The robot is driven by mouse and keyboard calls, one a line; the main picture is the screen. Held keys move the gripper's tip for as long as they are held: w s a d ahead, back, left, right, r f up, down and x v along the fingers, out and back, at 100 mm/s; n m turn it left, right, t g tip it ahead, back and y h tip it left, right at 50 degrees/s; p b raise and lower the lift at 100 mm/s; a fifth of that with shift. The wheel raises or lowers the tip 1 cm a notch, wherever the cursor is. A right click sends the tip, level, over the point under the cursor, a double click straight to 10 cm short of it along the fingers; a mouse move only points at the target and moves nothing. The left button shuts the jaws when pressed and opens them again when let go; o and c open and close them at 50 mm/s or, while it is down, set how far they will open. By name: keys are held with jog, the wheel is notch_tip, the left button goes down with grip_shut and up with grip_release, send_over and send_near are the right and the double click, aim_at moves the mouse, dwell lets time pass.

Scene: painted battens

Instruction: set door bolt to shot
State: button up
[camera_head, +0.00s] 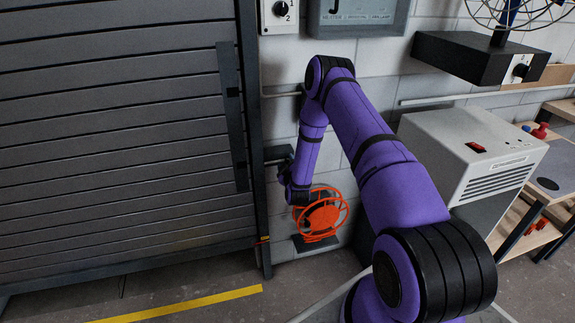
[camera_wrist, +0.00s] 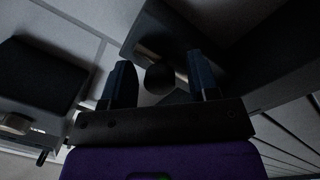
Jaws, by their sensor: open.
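The dark slatted door (camera_head: 115,130) fills the left of the head view and looks closed. A dark fitting (camera_head: 277,153), perhaps part of the bolt, sits just right of the door frame. My gripper (camera_head: 284,172) is close beside it, small and partly hidden by my wrist. In the wrist view my gripper (camera_wrist: 161,76) is open, its two dark fingers apart. A dark round knob (camera_wrist: 160,79) shows between the fingertips, with a dull metal strip (camera_wrist: 149,53) behind it. I cannot tell whether the fingers touch the knob, or the bolt's position.
An orange reel (camera_head: 320,216) is low on the wall below my wrist. A pale heater-like box (camera_head: 475,150) stands right of my arm, with wooden shelving (camera_head: 530,215) beyond. A dark box (camera_head: 480,58) juts from the wall above. Floor with a yellow line (camera_head: 185,304) lies before the door.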

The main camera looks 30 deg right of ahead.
aim_at(275, 160)
grip_shut()
jog(key=shift+w+a, duration=0.3)
jog(key=shift+a, duration=0.75)
jog(key=shift+w+a, duration=0.25)
jog(key=shift+a, duration=0.75)
grip_release()
jog(key=shift+a, duration=0.15)
jog(key=v, duration=1)
jog(key=shift+s, duration=0.35)
jog(key=shift+a, duration=0.1)
